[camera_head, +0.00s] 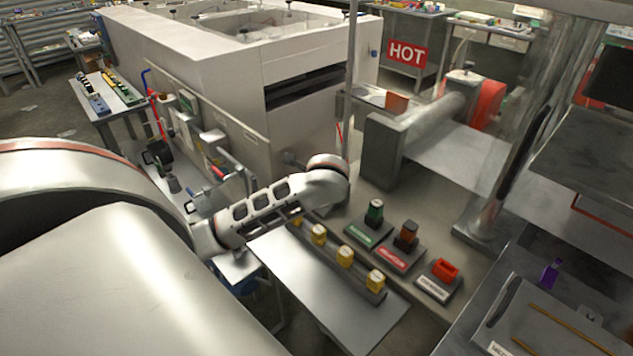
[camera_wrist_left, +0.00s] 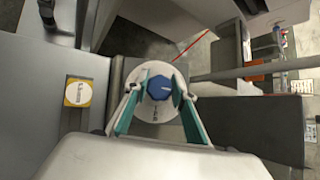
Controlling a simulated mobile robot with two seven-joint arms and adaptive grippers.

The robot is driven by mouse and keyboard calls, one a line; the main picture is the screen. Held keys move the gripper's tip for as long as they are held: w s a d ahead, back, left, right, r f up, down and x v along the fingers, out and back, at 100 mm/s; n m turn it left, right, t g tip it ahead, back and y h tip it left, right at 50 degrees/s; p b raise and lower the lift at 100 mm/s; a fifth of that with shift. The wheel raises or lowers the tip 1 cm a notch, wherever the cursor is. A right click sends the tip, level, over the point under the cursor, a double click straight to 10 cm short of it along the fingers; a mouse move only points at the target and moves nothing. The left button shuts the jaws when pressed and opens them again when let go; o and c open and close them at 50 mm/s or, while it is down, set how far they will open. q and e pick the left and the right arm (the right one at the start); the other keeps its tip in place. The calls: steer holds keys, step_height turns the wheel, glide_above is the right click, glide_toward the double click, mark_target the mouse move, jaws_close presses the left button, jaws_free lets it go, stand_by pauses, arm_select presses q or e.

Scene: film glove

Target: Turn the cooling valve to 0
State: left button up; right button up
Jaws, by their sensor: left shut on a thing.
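The cooling valve shows in the left wrist view as a blue knob (camera_wrist_left: 159,87) in front of a round white dial plate (camera_wrist_left: 170,70). My left gripper (camera_wrist_left: 161,94) has its green-padded fingers on both sides of this knob and is shut on it. Small dark marks show on the plate below the knob, too small to read. My right gripper is in neither view.
Several yellow-topped blocks (camera_head: 345,256) stand in a row below my arm. A green block (camera_head: 374,212), a brown-orange block (camera_head: 406,235) and a red block (camera_head: 445,270) stand on labelled bases beside them. A roller machine (camera_head: 440,118) and a metal post (camera_head: 352,90) stand behind. A red HOT sign (camera_head: 406,54) hangs at the back.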

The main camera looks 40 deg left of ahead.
arm_select(q)
steer(key=shift+n+g, duration=0.4)
steer(key=shift+n, duration=0.2)
steer(key=o, duration=1.1)
steer(key=v, duration=1.2)
steer(key=shift+d, duration=0.15)
